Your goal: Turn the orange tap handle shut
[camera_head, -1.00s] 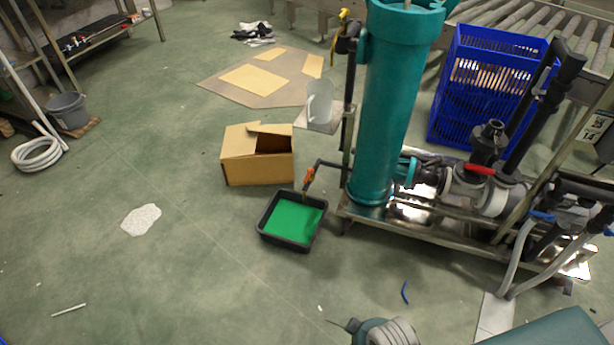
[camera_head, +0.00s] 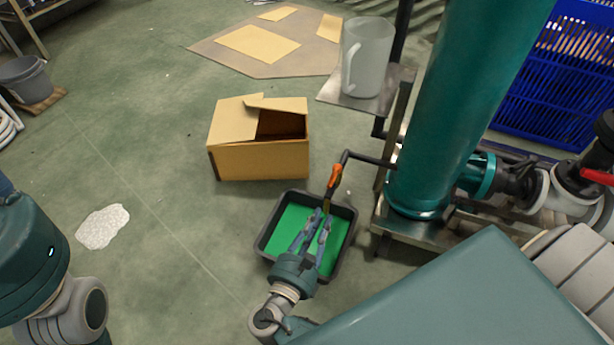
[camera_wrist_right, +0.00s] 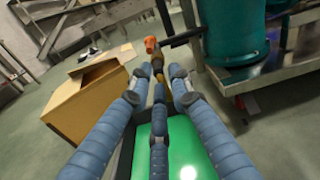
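The tap's orange handle (camera_head: 336,174) is on a dark pipe beside the teal column; it also shows in the right wrist view (camera_wrist_right: 150,44). The brass-coloured tap body (camera_wrist_right: 152,61) hangs below it, partly hidden by my fingers. My right gripper (camera_head: 320,216) reaches over the black tray with its blue-grey fingers pointing at the tap. In the right wrist view its fingertips (camera_wrist_right: 161,72) are apart, just short of the tap body and below the handle, with nothing held. Contact is not visible. My left arm shows at the left edge; its gripper is out of view.
The black tray (camera_head: 264,239) of green liquid sits below the tap. An open cardboard box (camera_head: 259,161) stands left of it. The teal column (camera_head: 470,90) and metal frame are close on the right. A translucent jug (camera_head: 367,60) stands on a plate behind.

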